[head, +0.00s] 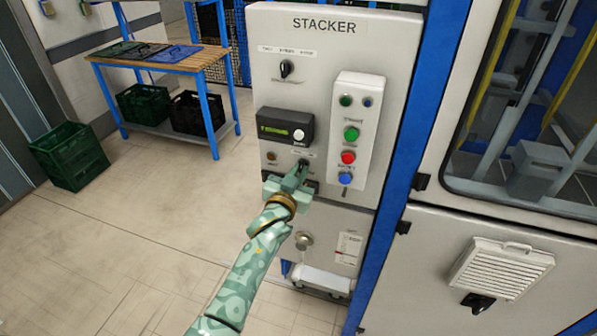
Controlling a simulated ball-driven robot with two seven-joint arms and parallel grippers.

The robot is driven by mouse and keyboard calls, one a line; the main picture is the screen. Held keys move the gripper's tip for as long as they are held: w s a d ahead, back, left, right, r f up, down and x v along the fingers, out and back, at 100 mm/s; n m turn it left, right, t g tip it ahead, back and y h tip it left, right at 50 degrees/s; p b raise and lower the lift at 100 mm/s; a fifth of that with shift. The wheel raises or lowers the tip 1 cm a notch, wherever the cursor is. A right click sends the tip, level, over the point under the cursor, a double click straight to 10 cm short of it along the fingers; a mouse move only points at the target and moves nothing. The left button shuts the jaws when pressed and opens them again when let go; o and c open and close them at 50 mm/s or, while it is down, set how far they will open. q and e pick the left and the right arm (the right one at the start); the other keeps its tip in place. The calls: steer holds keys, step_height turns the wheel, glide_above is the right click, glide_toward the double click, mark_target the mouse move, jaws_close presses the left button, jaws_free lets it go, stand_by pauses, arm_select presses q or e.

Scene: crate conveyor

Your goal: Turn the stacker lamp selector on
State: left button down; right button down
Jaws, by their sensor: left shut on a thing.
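The grey panel marked STACKER (317,60) stands in the middle of the head view. My left gripper (300,172) is at the lower part of the panel, shut on the small dark selector (304,162) beside an amber lamp (271,156). The gripper covers most of this selector, so I cannot tell which way it points. Its label is too small to read. My right gripper is out of view.
Another black selector (287,68) sits higher on the panel. A raised button box (350,134) with green, red and blue buttons is close to the gripper's right. A wooden-topped table (150,63) and a green crate (70,155) stand left. The floor between is clear.

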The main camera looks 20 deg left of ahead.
arm_select(q)
steer(key=m, duration=0.6)
stand_by(0.5)
steer(key=c, duration=1.5)
jaws_free()
steer(key=shift+w, duration=0.1)
steer(key=s, duration=1.6)
steer(key=shift+s+a+p, duration=0.2)
steer(key=shift+a+p, duration=0.1)
steer(key=shift+p, duration=0.1)
